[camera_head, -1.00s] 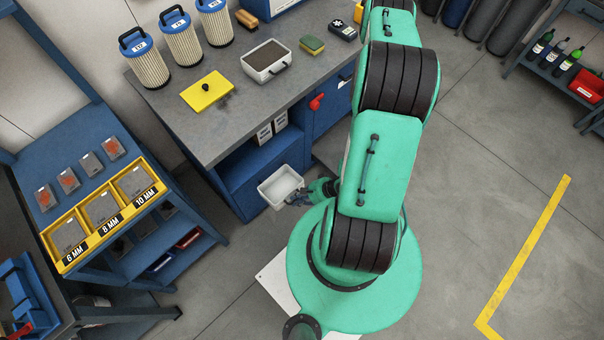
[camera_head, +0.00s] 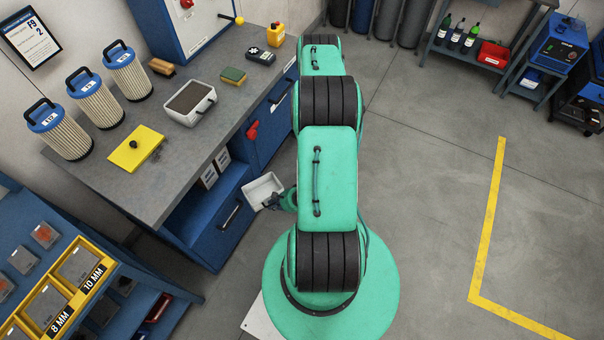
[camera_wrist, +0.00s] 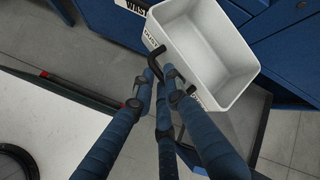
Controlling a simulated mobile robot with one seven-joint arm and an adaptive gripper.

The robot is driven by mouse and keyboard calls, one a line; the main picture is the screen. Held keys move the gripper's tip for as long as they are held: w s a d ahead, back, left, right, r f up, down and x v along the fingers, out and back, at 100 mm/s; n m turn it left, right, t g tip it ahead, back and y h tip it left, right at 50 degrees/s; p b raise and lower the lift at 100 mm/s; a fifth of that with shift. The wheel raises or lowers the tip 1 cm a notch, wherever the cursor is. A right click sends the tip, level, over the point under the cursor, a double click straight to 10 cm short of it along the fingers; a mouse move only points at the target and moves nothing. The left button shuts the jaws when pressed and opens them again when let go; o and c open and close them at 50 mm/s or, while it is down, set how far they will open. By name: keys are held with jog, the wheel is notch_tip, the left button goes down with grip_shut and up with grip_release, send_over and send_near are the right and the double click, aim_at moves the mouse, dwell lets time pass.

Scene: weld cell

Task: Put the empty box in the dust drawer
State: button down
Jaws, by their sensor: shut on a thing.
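The empty box (camera_head: 263,188) is white, open-topped and roughly upright beside the front of the blue bench. In the wrist view the box (camera_wrist: 205,45) has a bare inside, a black handle and a partly hidden dust label. My gripper (camera_wrist: 160,88) is shut on that handle; in the head view my gripper (camera_head: 273,203) is small and partly covered by my arm. A blue drawer front (camera_head: 226,216) with a dark handle shows low on the bench, left of the box. A dark-edged grey shape (camera_wrist: 245,122) lies below the box; I cannot tell whether it is the dust drawer.
A filled white box (camera_head: 211,97), a yellow lid (camera_head: 128,158) and several filters (camera_head: 128,75) stand on the bench (camera_head: 185,165). A blue front with a waste label (camera_wrist: 112,14) is beside the held box. The floor (camera_head: 430,190) at right is clear.

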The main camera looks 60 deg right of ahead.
jog(key=w+d+f+m+g+h+b, duration=0.2)
jog(key=d+f+m, duration=0.3)
jog(key=d, duration=0.5)
jog(key=w+d+f+m+g+h+b, duration=0.2)
jog(key=d+f+m+h+b, duration=0.2)
jog(key=d+f, duration=0.5)
jog(key=w+d+f+m+g+h+b, duration=0.1)
jog(key=d+f+m+g+h+b, duration=0.1)
jog(key=d+f+m, duration=0.5)
jog(key=shift+w+d+f+h+b, duration=0.15)
jog(key=shift+w+d+h+b, duration=0.6)
jog(key=shift+d, duration=2.5)
jog(key=shift+s+b, duration=0.35)
jog(key=shift+b, duration=0.2)
jog(key=shift+w, duration=0.1)
jog(key=shift+w+h, duration=0.55)
jog(key=shift+w, duration=0.9)
jog(key=shift+f+b, duration=0.85)
jog(key=shift+f, duration=2.1)
